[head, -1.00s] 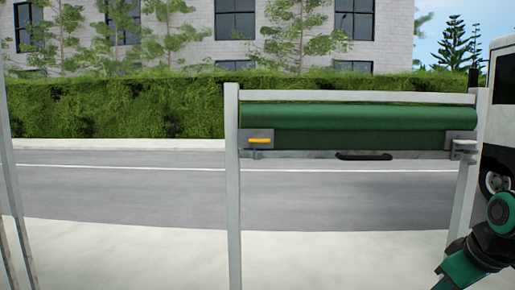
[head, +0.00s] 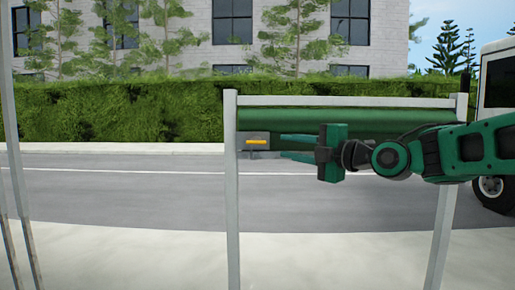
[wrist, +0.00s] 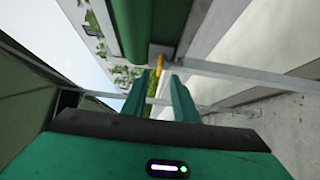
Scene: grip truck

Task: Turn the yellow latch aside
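The yellow latch (head: 256,142) is a small bar lying level on a grey plate (head: 247,135) at the left end of the green roll (head: 330,121), by the left post. My gripper (head: 283,147) is to the right of the latch, its two fingers apart and pointing left at it. In the wrist view the latch (wrist: 159,60) shows ahead, past the fingertips of my open gripper (wrist: 160,85). I see nothing between the fingers, and they look clear of the latch. My arm hides the right part of the roll and its lower bar.
A pale metal frame has a left post (head: 232,200), a right post (head: 443,235) and a top rail (head: 340,101) around the roll. Thin poles (head: 15,190) stand at the far left. A white vehicle (head: 497,110) is at the right. Road (head: 120,190) and hedge (head: 110,110) lie behind.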

